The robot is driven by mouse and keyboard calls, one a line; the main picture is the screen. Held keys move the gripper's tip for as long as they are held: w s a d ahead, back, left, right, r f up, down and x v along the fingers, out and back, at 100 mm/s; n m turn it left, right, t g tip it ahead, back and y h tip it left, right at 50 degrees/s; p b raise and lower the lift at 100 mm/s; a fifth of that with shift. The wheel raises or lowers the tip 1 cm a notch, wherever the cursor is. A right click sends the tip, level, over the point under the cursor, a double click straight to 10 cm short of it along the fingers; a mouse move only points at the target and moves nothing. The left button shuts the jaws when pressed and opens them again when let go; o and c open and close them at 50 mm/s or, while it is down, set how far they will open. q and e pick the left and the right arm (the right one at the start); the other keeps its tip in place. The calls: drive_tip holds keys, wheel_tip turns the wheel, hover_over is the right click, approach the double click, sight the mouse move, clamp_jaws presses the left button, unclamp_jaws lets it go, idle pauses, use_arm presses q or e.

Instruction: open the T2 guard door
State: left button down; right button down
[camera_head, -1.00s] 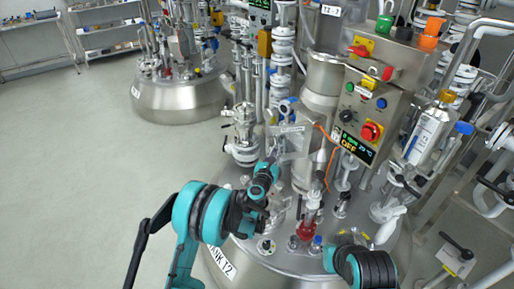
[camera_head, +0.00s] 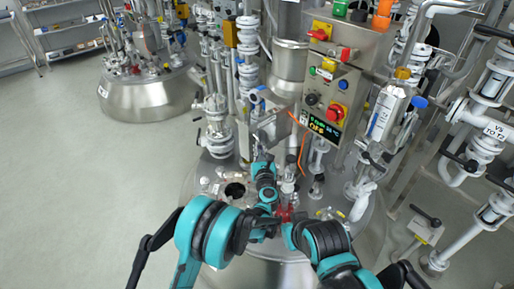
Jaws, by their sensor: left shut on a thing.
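The T2 guard door appears to be a small clear panel (camera_head: 270,128) standing above the steel tank lid (camera_head: 202,182), in front of the column. My left gripper (camera_head: 262,160) reaches up to the panel's lower edge and is shut on what seems to be the guard door. The exact grip is small and partly hidden by the gripper. How far the door stands open cannot be told. My right arm comes in from the lower right, its wrist (camera_head: 292,236) close beside my left arm. Its fingers cannot be made out.
A control box (camera_head: 325,100) with coloured buttons and an OFF display stands right of the door. A dark round opening (camera_head: 235,190) lies in the lid left of my left gripper. Pipes and valves (camera_head: 488,135) crowd the right. The floor (camera_head: 90,200) at left is clear.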

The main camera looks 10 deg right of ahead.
use_arm(q)
drive_tip(key=shift+a, duration=0.1)
drive_tip(key=c, duration=1.6)
unclamp_jaws()
drive_tip(key=shift+s, duration=0.15)
drive_tip(key=s, duration=0.5)
drive_tip(key=s+a, duration=0.1)
drive_tip(key=s, duration=0.1)
drive_tip(key=shift+s, duration=0.15)
